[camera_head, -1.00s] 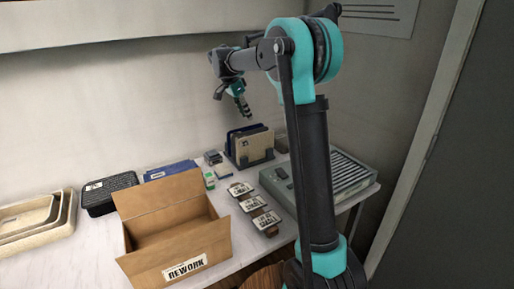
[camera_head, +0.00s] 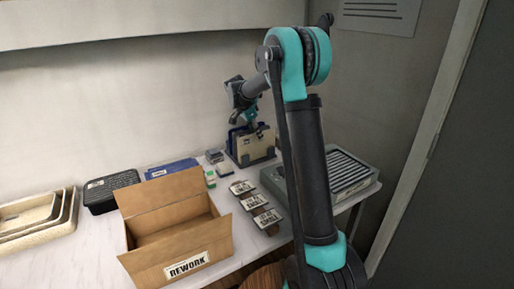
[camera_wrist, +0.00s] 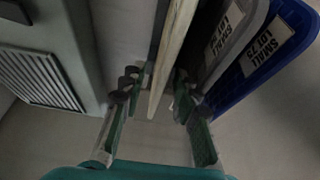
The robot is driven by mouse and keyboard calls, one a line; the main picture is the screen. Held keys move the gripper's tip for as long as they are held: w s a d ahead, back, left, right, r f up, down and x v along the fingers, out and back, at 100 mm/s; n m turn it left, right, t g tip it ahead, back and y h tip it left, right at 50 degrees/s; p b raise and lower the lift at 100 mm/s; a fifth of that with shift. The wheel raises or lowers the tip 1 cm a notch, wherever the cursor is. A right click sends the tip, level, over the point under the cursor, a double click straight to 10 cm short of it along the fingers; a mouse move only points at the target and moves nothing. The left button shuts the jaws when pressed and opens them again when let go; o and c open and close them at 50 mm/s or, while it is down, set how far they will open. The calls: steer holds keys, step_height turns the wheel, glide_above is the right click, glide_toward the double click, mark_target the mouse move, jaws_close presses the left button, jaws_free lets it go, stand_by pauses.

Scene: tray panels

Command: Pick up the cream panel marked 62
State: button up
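The cream panel (camera_head: 257,146) stands upright in a dark rack (camera_head: 235,160) at the back of the table. In the wrist view I see the cream panel (camera_wrist: 173,55) nearly edge-on; its mark cannot be read. My gripper (camera_wrist: 158,84) is open, with one finger on each side of the cream panel's edge. Gaps show between the fingers and the panel. In the head view my gripper (camera_head: 248,126) is at the top of the rack and partly covers the panels.
A grey panel (camera_wrist: 222,45) and a blue panel (camera_wrist: 279,42) stand close on the right in the wrist view. A grey ridged unit (camera_head: 350,172) stands right of the rack. An open REWORK box (camera_head: 186,264), label cards (camera_head: 267,218) and a black basket (camera_head: 110,190) lie leftward.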

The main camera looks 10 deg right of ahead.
mark_target(257, 146)
steer(key=shift+x, duration=2.2)
steer(key=shift+w+f, duration=0.1)
steer(key=shift+f, duration=0.15)
jaws_close()
